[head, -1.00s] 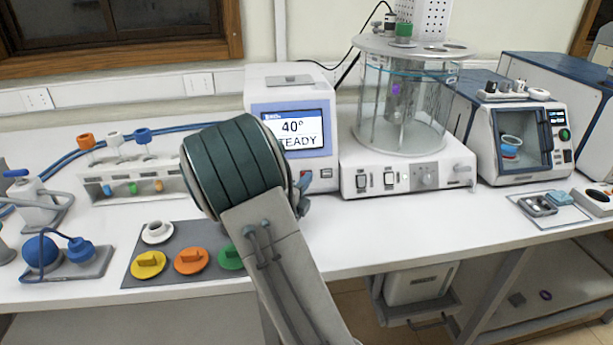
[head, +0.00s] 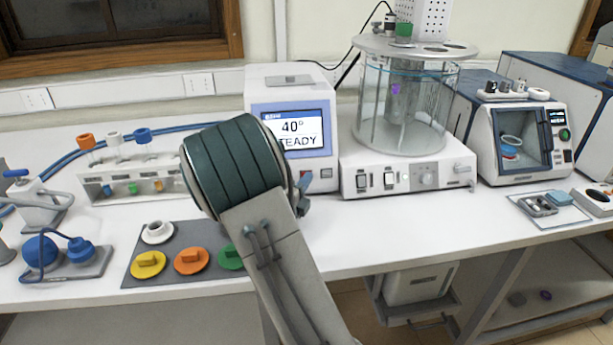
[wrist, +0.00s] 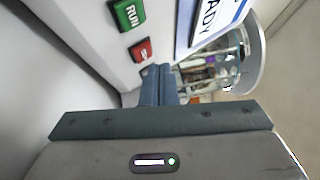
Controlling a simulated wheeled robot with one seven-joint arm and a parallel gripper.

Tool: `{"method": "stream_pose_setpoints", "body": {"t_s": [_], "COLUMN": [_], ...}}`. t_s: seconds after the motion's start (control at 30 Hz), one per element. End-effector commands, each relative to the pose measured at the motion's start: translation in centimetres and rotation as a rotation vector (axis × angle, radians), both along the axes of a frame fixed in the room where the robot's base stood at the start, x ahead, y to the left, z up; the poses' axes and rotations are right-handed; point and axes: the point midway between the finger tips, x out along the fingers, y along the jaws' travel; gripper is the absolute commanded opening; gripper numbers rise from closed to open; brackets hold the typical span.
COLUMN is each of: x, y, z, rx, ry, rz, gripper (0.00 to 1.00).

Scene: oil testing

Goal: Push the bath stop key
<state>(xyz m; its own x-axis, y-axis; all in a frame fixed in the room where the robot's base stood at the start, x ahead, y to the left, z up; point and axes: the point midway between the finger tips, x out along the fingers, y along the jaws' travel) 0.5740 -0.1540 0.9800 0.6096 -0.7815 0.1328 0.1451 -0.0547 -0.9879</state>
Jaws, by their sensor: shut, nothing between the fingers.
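The red stop key (wrist: 140,50) is on the white front of the bath's control unit, beside the green RUN key (wrist: 128,14) in the wrist view. The unit (head: 290,84) stands at the back of the bench, with a screen (head: 292,130) reading 40° and STEADY. My gripper (wrist: 156,70) is shut and empty. Its blue-grey fingertips are very close to the red key, just below it in the wrist view. I cannot tell whether they touch it. In the head view my arm hides most of the gripper.
A glass bath (head: 405,110) on a white base with switches stands right of the unit. A grey mat (head: 195,240) with coloured caps lies to the left, near a rack (head: 135,182). A white device with a window (head: 520,140) stands further right. The bench front centre-right is clear.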

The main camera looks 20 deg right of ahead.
Motion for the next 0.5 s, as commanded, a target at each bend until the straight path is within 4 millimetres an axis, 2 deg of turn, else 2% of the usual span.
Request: {"method": "stream_pose_setpoints", "body": {"t_s": [0.5], "x": [0.77], "y": [-0.25], "z": [-0.28], "rx": [-0.001], "ry": [0.001], "rz": [0.000], "gripper": [0.00]}}
